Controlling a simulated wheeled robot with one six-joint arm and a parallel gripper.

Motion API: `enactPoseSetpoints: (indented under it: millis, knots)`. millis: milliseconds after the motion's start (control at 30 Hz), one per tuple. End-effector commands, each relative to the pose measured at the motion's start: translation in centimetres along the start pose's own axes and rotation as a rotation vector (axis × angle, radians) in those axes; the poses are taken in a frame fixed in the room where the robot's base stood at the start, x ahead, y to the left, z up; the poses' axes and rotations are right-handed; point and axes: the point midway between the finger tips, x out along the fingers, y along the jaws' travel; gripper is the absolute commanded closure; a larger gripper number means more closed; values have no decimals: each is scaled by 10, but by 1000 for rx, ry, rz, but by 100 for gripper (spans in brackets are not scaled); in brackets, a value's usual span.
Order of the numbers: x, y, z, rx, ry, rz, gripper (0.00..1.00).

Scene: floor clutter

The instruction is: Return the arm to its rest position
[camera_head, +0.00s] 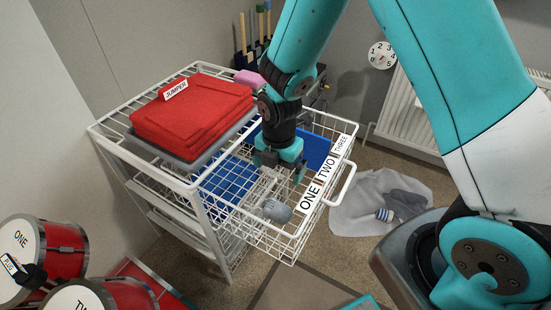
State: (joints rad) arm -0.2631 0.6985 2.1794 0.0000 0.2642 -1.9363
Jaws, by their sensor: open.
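My teal arm reaches in from the upper right, bent at its elbow. My gripper (277,163) points down over the pulled-out wire basket (290,245) of a white rack. Its fingers are open, and I see nothing held between them. A grey rounded object (277,211) lies in the front part of the basket, just below and apart from the gripper. The basket front carries a label reading ONE, TWO, THREE (325,172). Blue panels show in the basket behind and beside the gripper.
Folded red jumpers (192,115) lie on top of the white rack (205,188). A pink block (250,79) is behind it. Red drums (65,245) stand at the lower left. A pale cloth (355,205) with a grey sock-like item (405,203) lies on the floor, near a radiator (410,110).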

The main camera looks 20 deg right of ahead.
Motion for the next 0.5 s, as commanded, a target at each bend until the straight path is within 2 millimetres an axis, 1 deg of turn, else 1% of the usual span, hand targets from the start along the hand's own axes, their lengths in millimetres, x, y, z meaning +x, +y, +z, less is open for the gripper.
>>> enactPoseSetpoints:
  millis: [200,267,367,467,500]
  knots:
    - [-4,0,0,2,1,0,0]
    - [-9,0,-2,21,4,5,0]
    - [-30,0,-9,127,27,27,0]
    - [-70,-4,-26,335,78,58,0]
    - [-89,-8,-35,438,106,69,0]
